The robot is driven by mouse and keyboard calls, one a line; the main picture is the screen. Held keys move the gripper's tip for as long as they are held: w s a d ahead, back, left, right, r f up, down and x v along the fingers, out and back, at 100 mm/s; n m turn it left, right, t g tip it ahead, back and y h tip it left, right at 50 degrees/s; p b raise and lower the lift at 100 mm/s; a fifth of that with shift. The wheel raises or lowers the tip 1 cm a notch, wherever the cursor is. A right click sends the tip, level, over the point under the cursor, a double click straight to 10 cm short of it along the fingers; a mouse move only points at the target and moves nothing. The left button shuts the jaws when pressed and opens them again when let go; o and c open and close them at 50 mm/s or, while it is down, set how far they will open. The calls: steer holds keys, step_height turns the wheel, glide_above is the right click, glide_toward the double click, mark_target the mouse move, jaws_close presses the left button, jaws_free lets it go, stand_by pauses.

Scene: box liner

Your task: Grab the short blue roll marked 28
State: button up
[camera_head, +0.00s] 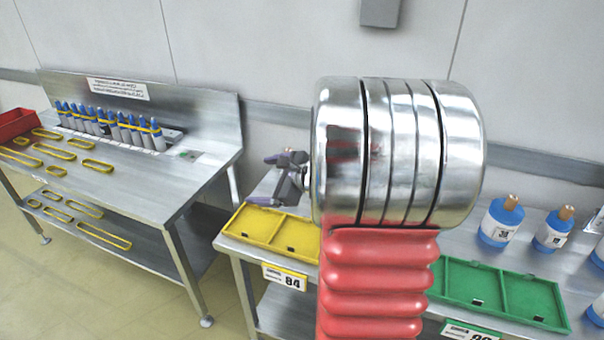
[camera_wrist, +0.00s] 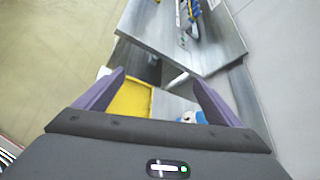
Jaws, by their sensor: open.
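Several blue rolls with white labels and tan tops stand on the right bench in the head view. One is a blue roll (camera_head: 502,221), and to its right is a second blue roll (camera_head: 552,232). More are cut off at the right edge. The label numbers are too small to read surely, so I cannot tell which is 28. My gripper (camera_head: 267,179) is open and empty above the yellow tray, well left of these rolls. In the wrist view my gripper (camera_wrist: 159,76) has its purple fingers spread. A blue and white item (camera_wrist: 190,117) shows beside the right finger, partly hidden.
A yellow tray (camera_head: 262,228) marked 84 and a green tray (camera_head: 500,290) sit on the right bench. My arm hides the space between them. The left bench (camera_head: 165,195) holds a row of blue-topped grey bottles (camera_head: 110,125), yellow rings and a red bin (camera_head: 14,123).

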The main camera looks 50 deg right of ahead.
steer(key=s+d+f+m+h, duration=0.2)
steer(key=s+d+f+m, duration=0.1)
steer(key=d, duration=0.5)
steer(key=s+d+f+m+h, duration=0.2)
steer(key=d+m, duration=0.3)
steer(key=d, duration=0.3)
steer(key=s+d+f+m+h, duration=0.3)
steer(key=s+d+m, duration=0.1)
steer(key=d, duration=0.4)
steer(key=shift+s+d+f+m, duration=0.15)
steer(key=shift+f+m, duration=0.15)
steer(key=shift+m, duration=0.1)
steer(key=x, duration=0.8)
steer(key=shift+w+d+f, duration=0.15)
steer(key=shift+w+f, duration=0.05)
steer(key=shift+w, duration=0.05)
steer(key=shift+f+x, duration=0.2)
steer(key=shift+x, duration=2.4)
steer(key=shift+s+d, duration=0.15)
